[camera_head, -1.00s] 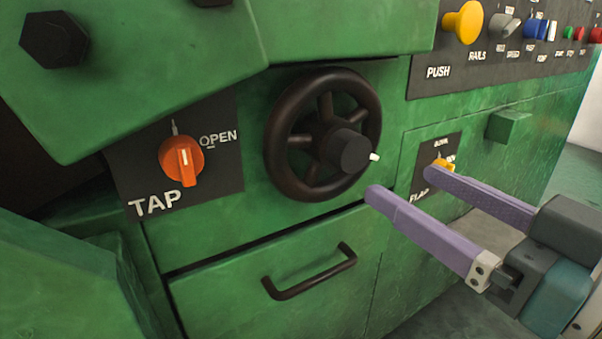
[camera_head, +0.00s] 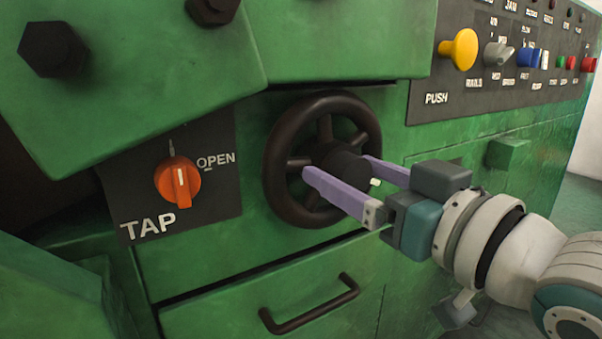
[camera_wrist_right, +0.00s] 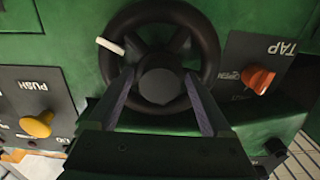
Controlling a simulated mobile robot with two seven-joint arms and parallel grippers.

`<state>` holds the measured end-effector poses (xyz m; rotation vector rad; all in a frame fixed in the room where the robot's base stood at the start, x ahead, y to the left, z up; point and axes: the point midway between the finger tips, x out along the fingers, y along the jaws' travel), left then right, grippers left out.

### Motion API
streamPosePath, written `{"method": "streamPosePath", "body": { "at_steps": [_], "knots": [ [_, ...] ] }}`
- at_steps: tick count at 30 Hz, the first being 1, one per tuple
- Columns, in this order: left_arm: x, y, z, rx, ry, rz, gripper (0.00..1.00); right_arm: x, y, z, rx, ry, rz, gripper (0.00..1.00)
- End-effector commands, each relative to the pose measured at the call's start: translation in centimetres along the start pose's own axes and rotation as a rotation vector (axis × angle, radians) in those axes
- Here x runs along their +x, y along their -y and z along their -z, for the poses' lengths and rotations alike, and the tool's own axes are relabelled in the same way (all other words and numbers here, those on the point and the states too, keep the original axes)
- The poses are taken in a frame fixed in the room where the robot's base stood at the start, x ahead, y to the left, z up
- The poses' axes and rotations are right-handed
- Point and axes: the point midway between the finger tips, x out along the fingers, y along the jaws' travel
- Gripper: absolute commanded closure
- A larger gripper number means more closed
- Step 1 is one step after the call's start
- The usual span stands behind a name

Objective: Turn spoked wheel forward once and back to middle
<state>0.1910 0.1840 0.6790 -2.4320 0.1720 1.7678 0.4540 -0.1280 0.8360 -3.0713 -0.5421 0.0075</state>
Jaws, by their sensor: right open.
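Part of the wheel's lower right is hidden behind the gripper. My left gripper is not in view.
Left of the wheel is an orange TAP knob (camera_head: 178,182) on a black plate. Below is a drawer with a dark handle (camera_head: 310,305). Upper right is a panel with a yellow push knob (camera_head: 460,49). A green block (camera_head: 508,152) juts out at right.

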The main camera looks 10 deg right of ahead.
Motion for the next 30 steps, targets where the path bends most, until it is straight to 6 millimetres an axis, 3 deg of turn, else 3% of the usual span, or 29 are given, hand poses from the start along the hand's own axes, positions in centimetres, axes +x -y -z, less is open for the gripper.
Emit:
{"method": "streamPosePath", "body": {
  "at_steps": [2,24,30],
  "knots": [
    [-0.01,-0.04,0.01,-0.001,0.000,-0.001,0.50,-0.02,0.00,0.01,0.000,0.000,0.000,0.16],
    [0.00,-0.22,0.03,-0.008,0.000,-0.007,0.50,-0.04,0.01,0.01,0.000,-0.001,0.000,0.99],
    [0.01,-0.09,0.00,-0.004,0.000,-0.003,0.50,-0.04,0.02,0.02,0.000,-0.001,0.001,1.00]
  ]
}}
